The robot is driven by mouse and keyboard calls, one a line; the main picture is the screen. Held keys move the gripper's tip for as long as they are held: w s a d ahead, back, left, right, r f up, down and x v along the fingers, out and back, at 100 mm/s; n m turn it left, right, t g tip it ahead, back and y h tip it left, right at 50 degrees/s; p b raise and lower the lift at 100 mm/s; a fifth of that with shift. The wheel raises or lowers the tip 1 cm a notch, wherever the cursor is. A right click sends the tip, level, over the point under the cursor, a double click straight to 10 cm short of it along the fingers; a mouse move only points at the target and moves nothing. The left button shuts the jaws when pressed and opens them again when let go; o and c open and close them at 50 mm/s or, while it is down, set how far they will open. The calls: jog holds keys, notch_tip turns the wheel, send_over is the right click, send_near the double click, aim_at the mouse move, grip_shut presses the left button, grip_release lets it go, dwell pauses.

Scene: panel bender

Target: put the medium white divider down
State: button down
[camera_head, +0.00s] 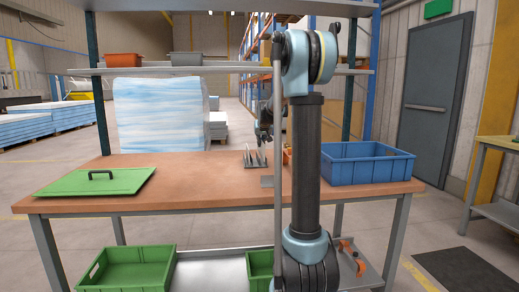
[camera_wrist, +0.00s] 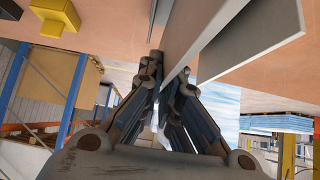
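The white divider (camera_wrist: 190,45) is a thin pale plate in the wrist view. Its lower corner sits between the two fingers of my gripper (camera_wrist: 163,88), which looks shut on it. A second pale plate (camera_wrist: 255,35) stands beside it to the right, seemingly apart. In the head view my gripper (camera_head: 264,130) is small and partly hidden by my own arm. Below it, several upright grey-white plates (camera_head: 255,158) stand on the brown worktable (camera_head: 200,185). Which of them is the held divider cannot be told in that view.
A blue crate (camera_head: 367,165) stands on the table's right, and a green lid (camera_head: 97,182) with a black handle lies on the left. A shelf (camera_head: 225,70) with bins (camera_head: 124,60) crosses the back. A yellow block (camera_wrist: 54,16) shows in the wrist view. The table's left middle is clear.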

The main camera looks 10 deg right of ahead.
jog(key=shift+w+d+f, duration=0.1)
jog(key=shift+f, duration=0.7)
jog(key=shift+w+d+f, duration=0.1)
jog(key=shift+f, duration=0.65)
jog(key=shift+f, duration=0.1)
jog(key=c, duration=1.8)
grip_release()
jog(key=shift+a, duration=0.1)
jog(key=shift+f, duration=0.1)
jog(key=shift+s, duration=0.15)
jog(key=v, duration=1.7)
jog(key=shift+d, duration=0.2)
